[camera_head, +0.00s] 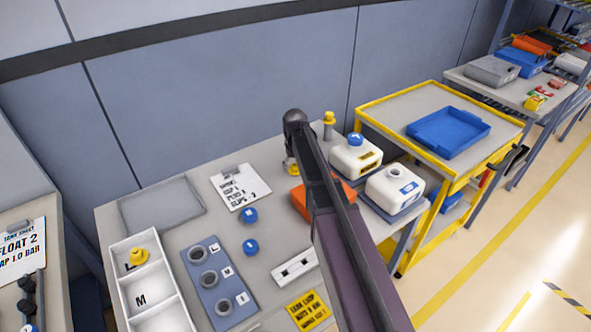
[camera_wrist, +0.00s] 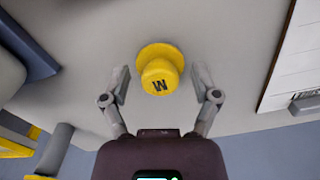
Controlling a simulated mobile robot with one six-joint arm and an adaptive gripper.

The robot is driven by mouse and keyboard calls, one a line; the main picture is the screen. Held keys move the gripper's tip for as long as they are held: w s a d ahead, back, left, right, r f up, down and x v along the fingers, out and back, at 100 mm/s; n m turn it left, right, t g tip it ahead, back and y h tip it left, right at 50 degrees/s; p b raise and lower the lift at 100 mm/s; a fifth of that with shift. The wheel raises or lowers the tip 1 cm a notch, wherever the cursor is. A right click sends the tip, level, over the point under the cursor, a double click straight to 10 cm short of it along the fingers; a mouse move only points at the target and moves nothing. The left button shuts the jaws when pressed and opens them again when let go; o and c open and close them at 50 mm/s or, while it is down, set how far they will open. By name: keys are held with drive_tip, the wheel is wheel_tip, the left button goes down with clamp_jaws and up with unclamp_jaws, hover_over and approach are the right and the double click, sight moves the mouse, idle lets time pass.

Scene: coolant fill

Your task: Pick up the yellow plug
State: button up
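A yellow plug marked M (camera_wrist: 158,76) stands on the grey table, with its round flange and cap seen from above in the wrist view. My gripper (camera_wrist: 160,84) is open, with one finger on each side of the plug and a visible gap on both sides. In the head view, this plug (camera_head: 291,168) shows partly behind my arm, and most of my gripper is hidden. Another yellow plug (camera_head: 138,256) sits in the L compartment of the white tray (camera_head: 118,286) at the left.
Blue caps (camera_head: 250,215), a blue-grey holed block (camera_head: 196,262) and a clipboard (camera_head: 240,187) are on the table. An orange object (camera_head: 300,203) and white jugs (camera_head: 356,157) stand near my arm. A yellow-topped post (camera_head: 328,120) rises at the back.

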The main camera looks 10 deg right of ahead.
sight(295, 166)
drive_tip(key=c, duration=0.6)
drive_tip(key=shift+o, duration=0.2)
drive_tip(key=shift+r, duration=0.1)
wheel_tip(295, 166, up, 10)
drive_tip(key=p, duration=1)
drive_tip(key=shift+s, duration=0.1)
idle(0.6)
